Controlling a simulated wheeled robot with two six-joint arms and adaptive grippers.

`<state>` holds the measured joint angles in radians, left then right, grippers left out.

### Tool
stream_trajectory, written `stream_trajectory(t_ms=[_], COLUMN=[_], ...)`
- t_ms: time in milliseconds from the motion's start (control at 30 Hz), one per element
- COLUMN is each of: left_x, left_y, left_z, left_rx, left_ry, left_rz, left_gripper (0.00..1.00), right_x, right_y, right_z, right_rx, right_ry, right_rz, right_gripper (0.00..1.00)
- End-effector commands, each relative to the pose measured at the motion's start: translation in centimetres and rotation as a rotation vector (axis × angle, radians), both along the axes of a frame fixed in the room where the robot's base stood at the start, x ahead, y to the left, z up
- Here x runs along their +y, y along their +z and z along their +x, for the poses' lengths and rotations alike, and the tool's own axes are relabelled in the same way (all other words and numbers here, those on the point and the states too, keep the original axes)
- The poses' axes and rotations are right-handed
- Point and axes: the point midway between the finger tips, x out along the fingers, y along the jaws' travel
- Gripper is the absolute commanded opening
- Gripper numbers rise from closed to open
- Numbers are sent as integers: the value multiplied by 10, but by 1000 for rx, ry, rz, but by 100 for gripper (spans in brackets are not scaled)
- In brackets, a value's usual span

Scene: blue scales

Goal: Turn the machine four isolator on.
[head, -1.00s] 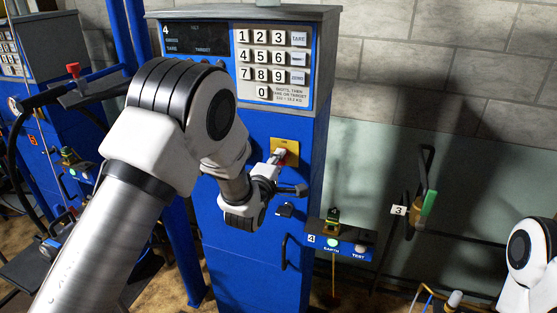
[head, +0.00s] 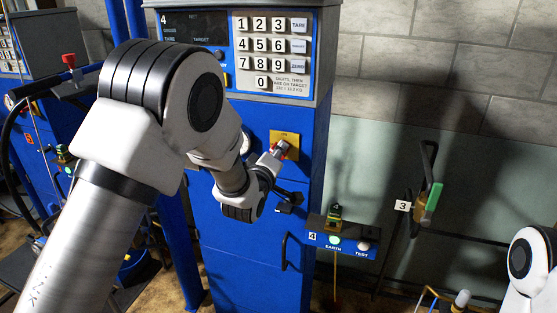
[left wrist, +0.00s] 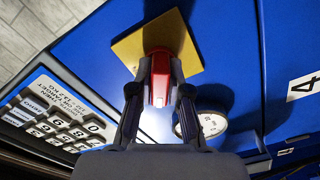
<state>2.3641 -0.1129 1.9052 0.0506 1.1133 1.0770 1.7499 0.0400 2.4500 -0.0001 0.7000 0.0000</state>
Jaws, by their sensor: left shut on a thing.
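The machine four isolator is a red handle (left wrist: 160,78) on a square yellow plate (head: 285,144), on the blue front of the cabinet marked 4 (head: 262,235), below its keypad. The plate (left wrist: 130,48) also shows in the left wrist view. My left gripper (head: 279,152) is at the plate. In the left wrist view its two dark fingers (left wrist: 160,92) are shut on the red handle, one on each side. The arm and fingers partly hide the handle in the head view. My right gripper is out of view.
A keypad (head: 272,52) is above the plate. A round dial (left wrist: 211,123) is close to the fingers in the left wrist view. A blue box marked 4 with EARTH and TEST buttons (head: 343,238) sticks out at right. A green-handled lever (head: 431,200) marked 3 is on the wall.

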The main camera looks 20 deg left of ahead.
Motion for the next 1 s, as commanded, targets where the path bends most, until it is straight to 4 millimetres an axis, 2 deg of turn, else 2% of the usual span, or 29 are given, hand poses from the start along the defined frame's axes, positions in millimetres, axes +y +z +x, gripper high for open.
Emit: stream_trajectory(t_ms=[33, 500, 1000], left_x=[0, -1, -2], left_y=[-5, -5, -3], left_z=[0, 0, 0], left_rx=[1, -12, -26], left_ry=[0, -1, -2], left_rz=[42, 489, 902], left_gripper=[0, 0, 0], right_x=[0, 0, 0], right_y=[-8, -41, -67], right_z=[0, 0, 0], right_rx=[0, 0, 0], right_ry=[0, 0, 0], right_rz=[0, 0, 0], right_gripper=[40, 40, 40])
